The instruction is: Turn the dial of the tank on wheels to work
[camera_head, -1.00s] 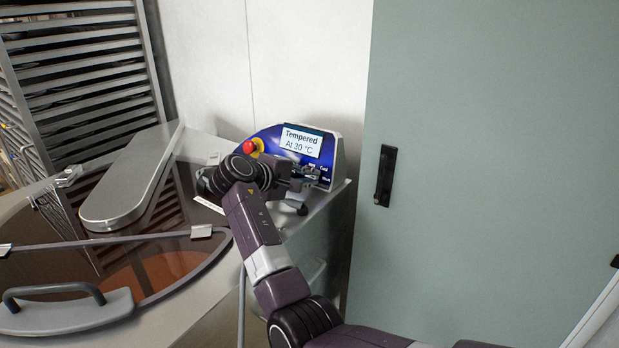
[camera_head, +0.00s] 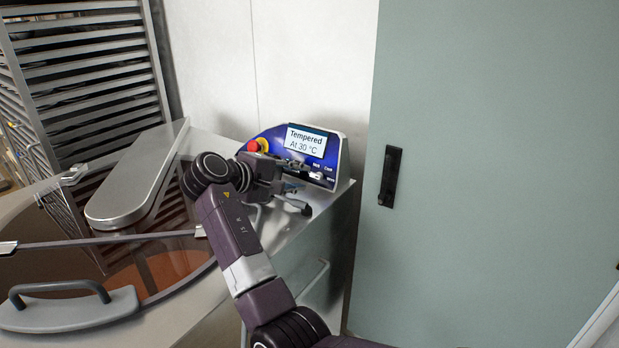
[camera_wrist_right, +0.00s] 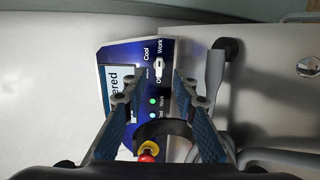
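The tank on wheels (camera_head: 190,318) stands at the left with a blue control panel (camera_head: 270,142) at its back right corner. The panel's screen (camera_head: 305,141) reads "Tempered At 30 °C". The dial (camera_wrist_right: 158,68) is a small white knob among the labels Cool, Work and one partly hidden label. Its pointer setting is hard to tell. My right gripper (camera_wrist_right: 160,75) is open, its two blue-padded fingers on either side of the dial in the wrist view, with nothing held. In the head view my right gripper (camera_head: 298,174) is in front of the panel. My left gripper is not in view.
A red emergency button (camera_head: 254,146) on a yellow base is on the panel beside my right wrist. A dark lever (camera_wrist_right: 228,48) is close to the panel. A green door (camera_head: 490,180) with a black handle (camera_head: 389,177) stands at the right.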

